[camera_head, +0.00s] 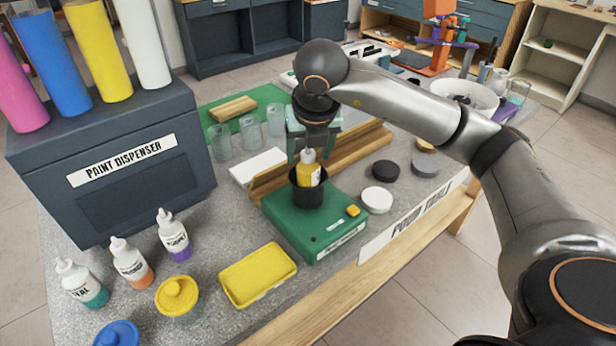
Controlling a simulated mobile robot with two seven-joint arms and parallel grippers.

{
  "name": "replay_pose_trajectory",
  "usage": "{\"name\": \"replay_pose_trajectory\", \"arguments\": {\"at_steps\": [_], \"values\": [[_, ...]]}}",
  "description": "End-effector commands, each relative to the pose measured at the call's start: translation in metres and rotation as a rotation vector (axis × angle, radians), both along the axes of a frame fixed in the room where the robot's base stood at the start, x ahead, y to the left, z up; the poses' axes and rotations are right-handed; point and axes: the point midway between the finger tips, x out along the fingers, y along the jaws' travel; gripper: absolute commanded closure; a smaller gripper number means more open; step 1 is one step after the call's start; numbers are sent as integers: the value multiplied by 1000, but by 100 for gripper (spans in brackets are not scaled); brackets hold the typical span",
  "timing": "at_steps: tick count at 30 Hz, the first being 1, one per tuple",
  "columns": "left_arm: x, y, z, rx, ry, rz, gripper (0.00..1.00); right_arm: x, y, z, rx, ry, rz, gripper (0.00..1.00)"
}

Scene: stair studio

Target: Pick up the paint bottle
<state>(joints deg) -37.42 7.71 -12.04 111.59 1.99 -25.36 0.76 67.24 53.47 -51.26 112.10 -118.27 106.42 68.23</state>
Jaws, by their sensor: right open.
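A yellow paint bottle (308,172) with a white nozzle stands upright in a black cup (307,196) on a green device (300,239). My right gripper (308,151) points down from above, open, with its fingertips near the bottle's nozzle and shoulder. I cannot tell whether the fingers touch the bottle. The cup hides the lower part of the bottle. Three more white-capped paint bottles stand at the front left: teal (81,285), orange (131,263) and purple (175,238). My left gripper is not in view.
A dark paint dispenser (110,215) fills the left side. A wooden rail (350,150) runs behind the cup. A yellow tray (258,274), yellow lidded pot (177,296), clear glasses (249,131) and round discs (377,199) stand around the device.

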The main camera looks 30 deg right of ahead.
Motion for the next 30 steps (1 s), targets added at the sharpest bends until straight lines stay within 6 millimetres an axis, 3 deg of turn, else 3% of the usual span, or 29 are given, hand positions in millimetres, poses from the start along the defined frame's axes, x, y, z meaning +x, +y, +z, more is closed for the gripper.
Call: {"name": "replay_pose_trajectory", "arguments": {"at_steps": [4,22,30], "values": [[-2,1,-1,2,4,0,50,0,0,0,0,0,0,31],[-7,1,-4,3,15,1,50,0,0,0,0,0,0,98],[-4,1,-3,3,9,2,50,0,0,0,0,1,0,100]]}}
